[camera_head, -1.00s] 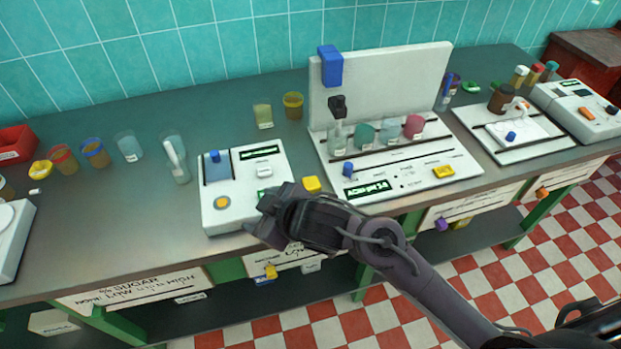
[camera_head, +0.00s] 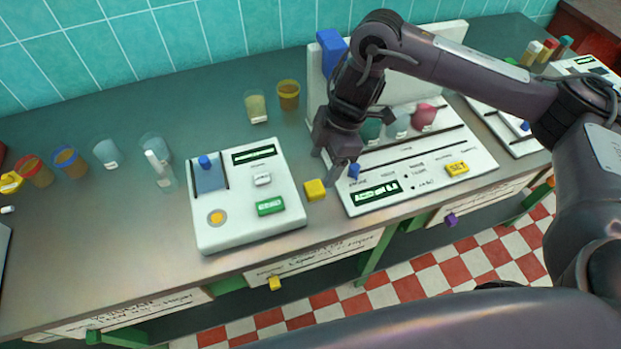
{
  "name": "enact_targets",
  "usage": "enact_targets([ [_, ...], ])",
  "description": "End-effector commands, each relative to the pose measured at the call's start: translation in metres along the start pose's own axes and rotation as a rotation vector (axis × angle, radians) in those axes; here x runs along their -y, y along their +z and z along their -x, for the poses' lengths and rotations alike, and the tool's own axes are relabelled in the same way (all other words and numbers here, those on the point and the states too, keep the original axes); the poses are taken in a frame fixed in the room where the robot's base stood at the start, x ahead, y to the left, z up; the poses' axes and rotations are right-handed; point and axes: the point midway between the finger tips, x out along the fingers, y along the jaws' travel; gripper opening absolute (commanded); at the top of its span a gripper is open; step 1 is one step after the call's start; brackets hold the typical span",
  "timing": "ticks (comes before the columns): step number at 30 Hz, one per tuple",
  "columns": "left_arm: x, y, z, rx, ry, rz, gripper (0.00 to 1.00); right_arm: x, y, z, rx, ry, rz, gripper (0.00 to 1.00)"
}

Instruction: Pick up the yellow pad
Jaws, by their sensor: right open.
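The yellow pad (camera_head: 315,190) is a small block lying on the grey counter, between the white box with the green button and the larger white panel. My right gripper (camera_head: 329,165) hangs over the counter just behind and slightly right of the pad, fingers pointing down. Its jaws are open and the pad is not between them. The pad is fully visible. My left gripper is not in view.
The white box (camera_head: 245,225) stands close left of the pad. The white panel (camera_head: 430,185) with a blue knob (camera_head: 354,172) and a yellow button (camera_head: 457,168) is close right. Several cups, including an amber cup (camera_head: 288,95), stand behind. The counter's front edge is near.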

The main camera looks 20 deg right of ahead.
Motion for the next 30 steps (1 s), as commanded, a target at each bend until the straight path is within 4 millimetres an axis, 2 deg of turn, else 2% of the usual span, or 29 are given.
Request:
enact_targets([
  [5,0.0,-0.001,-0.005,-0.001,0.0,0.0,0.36,0.002,0.002,-0.018,0.002,-0.009,-0.004,0.64],
  [11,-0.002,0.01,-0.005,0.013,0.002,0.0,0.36,0.002,0.002,-0.04,0.001,-0.01,-0.005,0.64],
  [14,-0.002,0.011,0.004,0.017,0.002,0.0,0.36,0.001,0.003,-0.052,0.004,-0.009,-0.005,0.64],
  [18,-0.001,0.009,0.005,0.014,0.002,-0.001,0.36,0.0,0.002,-0.07,0.003,-0.005,-0.004,0.64],
  [26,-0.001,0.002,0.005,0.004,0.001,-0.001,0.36,0.0,0.003,-0.076,0.002,-0.003,-0.002,0.64],
  [27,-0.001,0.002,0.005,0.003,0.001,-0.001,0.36,0.0,0.003,-0.076,0.002,-0.003,-0.002,0.62],
  [30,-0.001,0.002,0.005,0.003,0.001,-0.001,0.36,0.0,0.003,-0.076,0.003,-0.003,-0.002,0.49],
])
